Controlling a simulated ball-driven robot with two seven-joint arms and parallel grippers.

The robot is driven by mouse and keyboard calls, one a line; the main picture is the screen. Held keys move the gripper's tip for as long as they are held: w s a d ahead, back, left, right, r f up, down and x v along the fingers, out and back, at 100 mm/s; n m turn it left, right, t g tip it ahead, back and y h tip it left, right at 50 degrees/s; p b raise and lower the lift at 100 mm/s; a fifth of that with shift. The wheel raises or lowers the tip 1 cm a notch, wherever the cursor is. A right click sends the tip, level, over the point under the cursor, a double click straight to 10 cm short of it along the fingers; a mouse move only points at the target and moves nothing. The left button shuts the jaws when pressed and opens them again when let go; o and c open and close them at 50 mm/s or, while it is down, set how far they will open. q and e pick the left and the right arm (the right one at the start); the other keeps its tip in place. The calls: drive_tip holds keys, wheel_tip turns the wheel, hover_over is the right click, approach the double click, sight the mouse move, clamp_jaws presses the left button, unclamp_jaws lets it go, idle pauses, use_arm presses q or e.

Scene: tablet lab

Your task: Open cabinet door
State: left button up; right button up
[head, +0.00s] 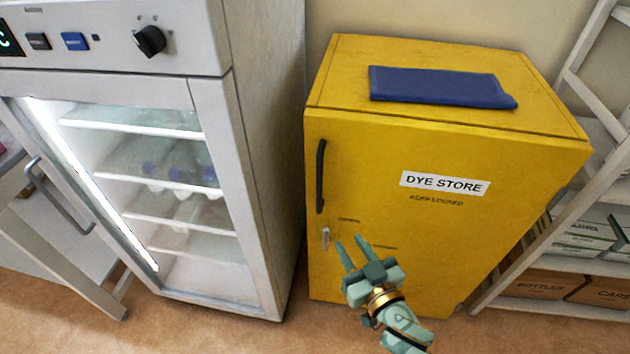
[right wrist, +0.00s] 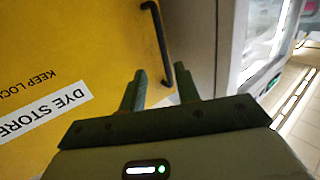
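The yellow cabinet (head: 420,230) stands on the floor, its front door shut and labelled "DYE STORE". A black vertical bar handle (head: 320,176) is on the left side of that door. My right gripper (head: 348,240) is in front of the door, below and right of the handle, its two fingers apart and empty. In the right wrist view the handle (right wrist: 160,42) shows ahead, with its near end between the open fingers (right wrist: 161,72) in the picture. The gap in depth is hard to tell, but no grip shows. My left gripper is not in view.
A small silver lock (head: 325,238) sits below the handle. A dark blue folded cloth or folder (head: 440,86) lies on the cabinet top. A glass-door fridge (head: 268,150) stands close left of the cabinet. A white shelf rack with boxes (head: 580,240) stands at right.

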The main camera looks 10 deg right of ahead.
sight(320, 189)
drive_tip(key=shift+t+y, duration=0.3)
drive_tip(key=b+x, duration=0.1)
drive_tip(key=x, duration=0.4)
drive_tip(key=r+b+x, duration=0.1)
drive_tip(key=x, duration=0.4)
drive_tip(key=r+b+x, duration=0.1)
drive_tip(key=x, duration=0.4)
drive_tip(key=shift+w+a, duration=0.1)
drive_tip(key=shift+w, duration=0.15)
drive_tip(key=shift+w+a+r+b, duration=0.2)
drive_tip(key=shift+w+b, duration=0.1)
drive_tip(key=shift+w, duration=0.3)
clamp_jaws()
